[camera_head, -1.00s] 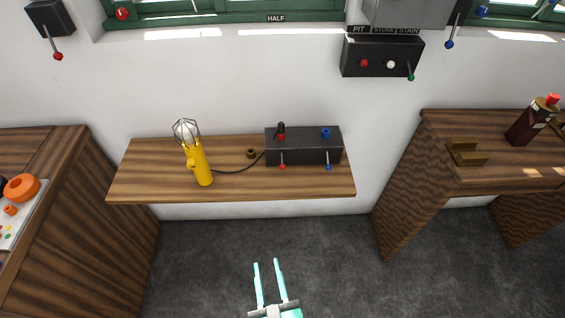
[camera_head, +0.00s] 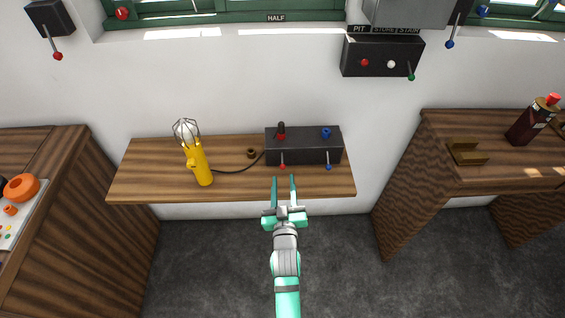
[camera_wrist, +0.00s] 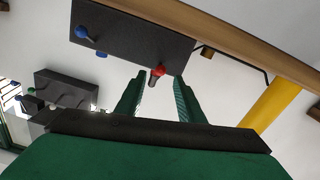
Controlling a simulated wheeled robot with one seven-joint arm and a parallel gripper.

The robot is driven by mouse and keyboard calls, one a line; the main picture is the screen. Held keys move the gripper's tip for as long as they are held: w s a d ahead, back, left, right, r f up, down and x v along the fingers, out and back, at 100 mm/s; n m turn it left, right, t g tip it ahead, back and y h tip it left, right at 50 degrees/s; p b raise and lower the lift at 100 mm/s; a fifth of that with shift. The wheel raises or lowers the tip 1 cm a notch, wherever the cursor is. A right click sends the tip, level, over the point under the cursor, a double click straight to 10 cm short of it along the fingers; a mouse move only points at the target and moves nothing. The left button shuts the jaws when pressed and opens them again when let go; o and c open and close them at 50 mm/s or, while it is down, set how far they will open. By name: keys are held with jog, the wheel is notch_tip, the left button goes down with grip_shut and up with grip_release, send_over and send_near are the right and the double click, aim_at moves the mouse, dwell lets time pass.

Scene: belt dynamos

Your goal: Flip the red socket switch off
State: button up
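The black socket box (camera_head: 305,148) stands on the wooden shelf against the wall. Its red switch (camera_head: 282,166) is a short lever with a red knob on the front, hanging down below the red socket (camera_head: 281,137), where a black plug sits. My gripper (camera_head: 284,179) is just in front of the red switch, fingers pointing at it, open and empty. In the wrist view the red knob (camera_wrist: 158,71) shows between and beyond the two fingertips (camera_wrist: 157,84), and no contact is visible. The blue switch (camera_head: 328,167) hangs to the right, below the blue socket (camera_head: 326,133).
A small brown ring-like piece (camera_head: 251,153) lies left of the box. Another black switch box (camera_head: 382,56) is on the wall above right. Floor in front is clear.

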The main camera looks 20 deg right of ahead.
jog(key=x, duration=0.9)
jog(key=shift+a, duration=0.1)
grip_shut()
